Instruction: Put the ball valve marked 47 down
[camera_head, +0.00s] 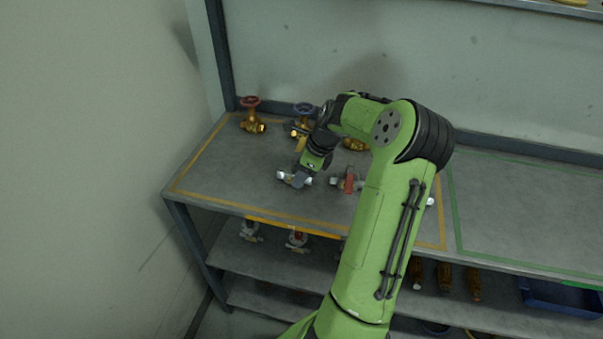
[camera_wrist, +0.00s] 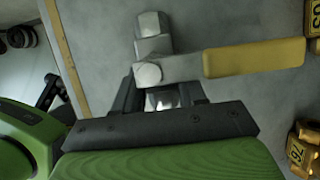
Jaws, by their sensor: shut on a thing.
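A silver ball valve (camera_head: 295,179) with a yellow lever is in my gripper (camera_head: 308,171), over the left part of the upper shelf inside the yellow outline. In the wrist view the jaws of my gripper (camera_wrist: 160,98) are shut on the body of the ball valve (camera_wrist: 153,45). Its yellow lever (camera_wrist: 253,58) points right. No number shows on this valve, so I cannot read 47. Whether the valve touches the shelf top or hangs just above it, I cannot tell.
A valve with a red handle (camera_head: 348,182) stands close to the right. Brass gate valves stand behind, one with a red wheel (camera_head: 251,112) and one with a blue wheel (camera_head: 304,109). Bare shelf (camera_head: 225,185) lies to the left. Several valves sit on the shelf below.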

